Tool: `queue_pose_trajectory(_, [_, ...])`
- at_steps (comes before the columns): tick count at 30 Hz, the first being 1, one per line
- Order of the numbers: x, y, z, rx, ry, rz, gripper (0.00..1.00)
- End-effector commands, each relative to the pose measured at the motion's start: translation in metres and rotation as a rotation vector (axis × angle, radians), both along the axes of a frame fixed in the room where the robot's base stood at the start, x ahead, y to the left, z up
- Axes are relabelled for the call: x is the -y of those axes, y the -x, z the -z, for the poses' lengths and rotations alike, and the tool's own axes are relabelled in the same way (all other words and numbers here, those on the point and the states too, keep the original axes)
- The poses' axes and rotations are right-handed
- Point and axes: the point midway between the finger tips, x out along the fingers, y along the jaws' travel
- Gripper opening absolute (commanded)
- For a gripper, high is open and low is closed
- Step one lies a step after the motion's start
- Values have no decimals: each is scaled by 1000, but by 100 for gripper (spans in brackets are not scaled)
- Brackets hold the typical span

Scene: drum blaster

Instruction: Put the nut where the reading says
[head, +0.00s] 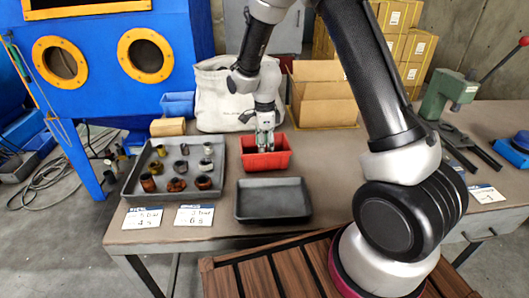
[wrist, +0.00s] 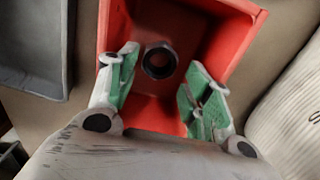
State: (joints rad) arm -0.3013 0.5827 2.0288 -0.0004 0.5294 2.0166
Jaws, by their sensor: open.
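A dark ring-shaped nut (wrist: 159,61) lies on the floor of the red bin (wrist: 232,45). The red bin also shows in the head view (head: 279,160), where the nut is hidden. My gripper (head: 265,145) points down into the red bin. In the wrist view my gripper (wrist: 160,78) is open, with its green-padded fingers on either side of the nut and nothing held. A grey tray (head: 134,186) at left holds several nuts or rings, rusty, dark and brassy. An empty dark tray (head: 273,201) stands in front of the red bin. I cannot make out a gauge reading.
Two handwritten cards, a left one (head: 142,218) and a right one (head: 194,216), lie at the bench front; their figures are too small to read surely. A white sack (head: 214,95) and open cardboard box (head: 324,95) stand behind. A green tool (head: 449,92) is at right.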

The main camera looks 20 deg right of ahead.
Motion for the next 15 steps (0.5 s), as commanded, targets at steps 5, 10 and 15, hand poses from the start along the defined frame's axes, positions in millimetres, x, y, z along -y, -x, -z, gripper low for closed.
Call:
queue_pose_trajectory(5, [0,-1,-44,5,-1,0,50])
queue_pose_trajectory(10, [0,-1,-74,3,-2,0,50])
queue_pose_trajectory(15, [0,0,-87,1,-1,0,50])
